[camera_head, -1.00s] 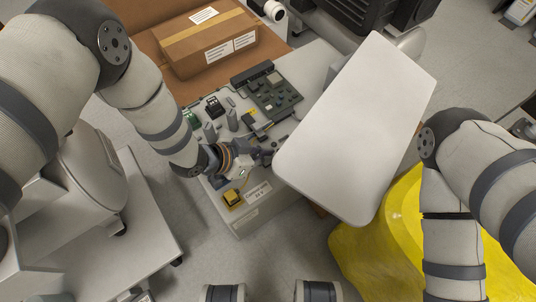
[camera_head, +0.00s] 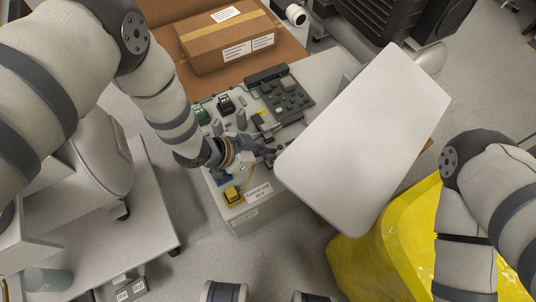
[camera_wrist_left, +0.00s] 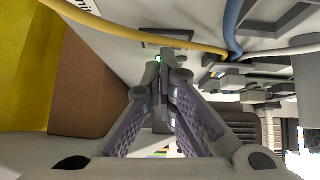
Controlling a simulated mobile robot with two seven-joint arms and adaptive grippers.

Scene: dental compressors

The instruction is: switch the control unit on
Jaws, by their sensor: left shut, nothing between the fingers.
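The control unit (camera_head: 262,216) is a pale box with its white cover (camera_head: 368,135) standing open at a tilt on the right. My left gripper (camera_head: 270,157) reaches into the box beside the cover. Its fingers are shut and empty. In the left wrist view the closed fingertips (camera_wrist_left: 166,58) are close to a pale surface, with a small green glow (camera_wrist_left: 157,58) beside them. I cannot tell whether they touch it. My right gripper is out of view.
A cardboard box (camera_head: 228,45) stands behind the unit. A yellow bag-like cover (camera_head: 385,255) lies at the right, below my right arm. A white cart (camera_head: 135,225) is at the left. Yellow and blue wires (camera_wrist_left: 232,35) run near the left fingers. Grey floor shows in front.

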